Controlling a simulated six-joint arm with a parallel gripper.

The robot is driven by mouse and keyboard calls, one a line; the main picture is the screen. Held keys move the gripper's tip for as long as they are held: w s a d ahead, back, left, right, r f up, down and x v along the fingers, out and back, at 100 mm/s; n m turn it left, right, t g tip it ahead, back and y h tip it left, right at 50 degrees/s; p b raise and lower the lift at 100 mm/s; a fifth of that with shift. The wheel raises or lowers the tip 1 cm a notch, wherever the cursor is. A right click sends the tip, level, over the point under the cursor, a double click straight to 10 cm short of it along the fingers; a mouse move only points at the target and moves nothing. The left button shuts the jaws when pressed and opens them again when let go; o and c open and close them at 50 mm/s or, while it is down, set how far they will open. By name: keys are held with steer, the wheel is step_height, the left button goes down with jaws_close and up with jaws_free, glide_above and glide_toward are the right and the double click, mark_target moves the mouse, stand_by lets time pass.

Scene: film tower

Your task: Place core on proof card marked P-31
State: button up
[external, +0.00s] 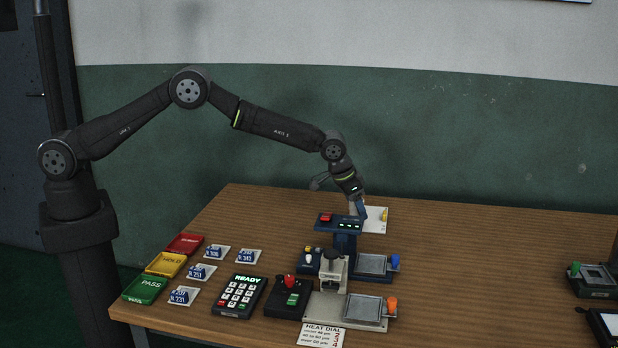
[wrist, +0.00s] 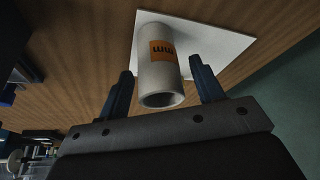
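The core (wrist: 162,72) is a pale grey hollow tube with an orange label, its open end facing the wrist camera. It stands or lies over a white card (wrist: 215,45); I cannot tell which. My gripper (wrist: 160,72) is open, with one dark blue finger on each side of the core and narrow gaps visible. In the external view my gripper (external: 361,211) is low at the white card (external: 373,226) behind the blue stand. Several small white cards with blue marked pieces (external: 201,272) lie at the left; their markings are too small to read, and I cannot pick out P-31.
Red, yellow and green trays (external: 146,289) line the table's left edge. A keypad reading READY (external: 239,297) and a red-button box (external: 290,297) stand in front. A blue stand (external: 344,245) and a grey gauge (external: 334,272) are close to my gripper.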

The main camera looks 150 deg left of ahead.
steer(key=shift+d+r, duration=0.1)
steer(key=shift+r, duration=0.5)
steer(key=v, duration=1.1)
steer(key=x, duration=1.2)
steer(key=shift+f, duration=0.2)
step_height(320, 180, up, 3)
steer(key=shift+d+f, duration=0.1)
steer(key=shift+f, duration=0.1)
steer(key=shift+r, duration=0.4)
